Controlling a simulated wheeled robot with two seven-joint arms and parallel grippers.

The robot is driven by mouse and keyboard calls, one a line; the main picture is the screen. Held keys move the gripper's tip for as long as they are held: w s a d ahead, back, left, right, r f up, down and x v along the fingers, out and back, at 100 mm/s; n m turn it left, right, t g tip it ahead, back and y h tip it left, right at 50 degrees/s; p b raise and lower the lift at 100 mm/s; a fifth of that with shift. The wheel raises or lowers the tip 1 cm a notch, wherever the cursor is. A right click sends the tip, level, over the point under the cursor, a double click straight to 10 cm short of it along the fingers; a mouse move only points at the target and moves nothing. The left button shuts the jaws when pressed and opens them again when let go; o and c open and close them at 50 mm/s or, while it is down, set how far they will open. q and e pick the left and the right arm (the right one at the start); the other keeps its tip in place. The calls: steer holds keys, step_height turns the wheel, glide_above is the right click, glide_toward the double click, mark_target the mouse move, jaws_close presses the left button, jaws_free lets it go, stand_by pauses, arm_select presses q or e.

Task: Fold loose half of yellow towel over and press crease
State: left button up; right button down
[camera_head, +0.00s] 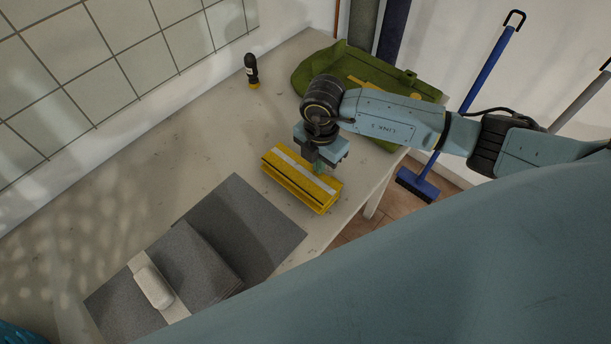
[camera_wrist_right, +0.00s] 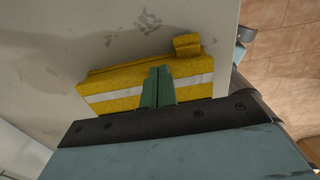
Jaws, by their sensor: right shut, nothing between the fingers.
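The yellow towel (camera_head: 285,183) with a pale lengthwise stripe lies near the right edge of the table in the head view. It looks folded into a thick, narrow block with layered edges along its front side. In the right wrist view the towel (camera_wrist_right: 110,92) lies under the fingers, and a small raised yellow piece shows at its far edge. My right gripper (camera_head: 318,168) points down over the towel's striped top. Its green fingers (camera_wrist_right: 157,86) are together and empty. Whether the tips touch the cloth cannot be told. My left gripper is not in view.
A blue broom (camera_head: 488,70) leans beyond the table.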

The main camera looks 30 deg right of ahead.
steer(key=shift+s, duration=0.1)
step_height(320, 180, up, 7)
steer(key=p, duration=0.6)
steer(key=shift+f, duration=0.1)
